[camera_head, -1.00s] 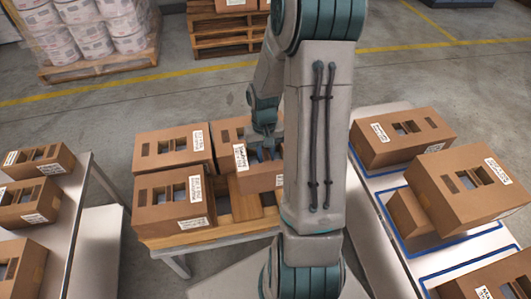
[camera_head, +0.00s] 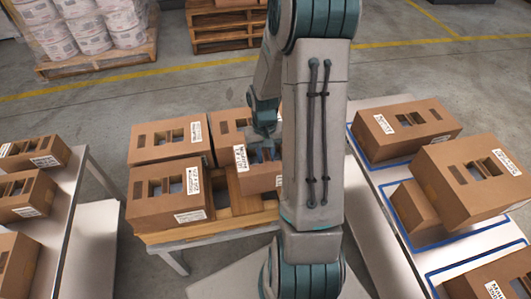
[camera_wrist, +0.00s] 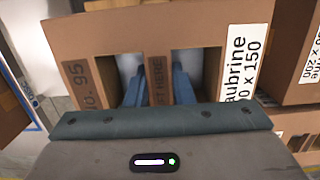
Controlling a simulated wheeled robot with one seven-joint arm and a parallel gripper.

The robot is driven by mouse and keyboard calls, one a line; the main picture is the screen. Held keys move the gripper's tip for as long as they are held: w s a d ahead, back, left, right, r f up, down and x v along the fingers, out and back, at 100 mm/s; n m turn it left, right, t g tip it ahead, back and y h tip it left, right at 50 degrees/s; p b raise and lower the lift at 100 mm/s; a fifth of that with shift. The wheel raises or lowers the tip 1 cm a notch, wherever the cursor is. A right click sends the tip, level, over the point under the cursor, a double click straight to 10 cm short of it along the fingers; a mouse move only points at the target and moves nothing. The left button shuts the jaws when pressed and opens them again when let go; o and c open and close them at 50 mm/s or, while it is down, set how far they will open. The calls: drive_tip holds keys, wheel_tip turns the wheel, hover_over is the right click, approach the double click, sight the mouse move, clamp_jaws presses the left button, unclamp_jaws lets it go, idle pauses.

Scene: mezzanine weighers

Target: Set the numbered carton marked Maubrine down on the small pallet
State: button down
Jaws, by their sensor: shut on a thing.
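The carton marked "…aubrine" (camera_head: 262,181) is brown with a white label. It hangs in my gripper in the head view, over the front right part of the small wooden pallet (camera_head: 238,205); I cannot tell whether it touches. In the wrist view the carton (camera_wrist: 110,40) shows "No. 95" and two handle slots. My gripper (camera_wrist: 160,85) has its fingers in those slots, shut on the strip between them. It also shows in the head view (camera_head: 263,145), partly behind my arm. The carton's right side is hidden there.
The pallet also bears a back left carton (camera_head: 168,140), a front left carton (camera_head: 150,210) and a back carton (camera_head: 225,128). A left table (camera_head: 75,205) and a blue-marked right table (camera_head: 370,172) hold more cartons. Bare slats show left of the held carton.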

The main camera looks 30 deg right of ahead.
drive_tip(key=shift+f+b, duration=2.35)
drive_tip(key=shift+f, duration=0.9)
drive_tip(key=shift+f, duration=0.2)
drive_tip(key=c, duration=1.2)
unclamp_jaws()
drive_tip(key=shift+o, duration=0.2)
drive_tip(key=r, duration=0.4)
drive_tip(key=w+r, duration=0.1)
drive_tip(key=r, duration=0.4)
drive_tip(key=r+p, duration=0.1)
drive_tip(key=r, duration=0.3)
drive_tip(key=shift+w+d+r, duration=0.2)
drive_tip(key=shift+w+r, duration=0.1)
drive_tip(key=shift+r, duration=0.1)
drive_tip(key=s+a+r+n+t+p, duration=0.3)
drive_tip(key=s+a+r+t+p, duration=0.1)
drive_tip(key=s+a+r, duration=0.8)
drive_tip(key=p+v, duration=0.1)
drive_tip(key=v, duration=0.2)
drive_tip(key=shift+s+a+r, duration=0.15)
drive_tip(key=shift+s+r, duration=0.1)
drive_tip(key=shift+r, duration=0.05)
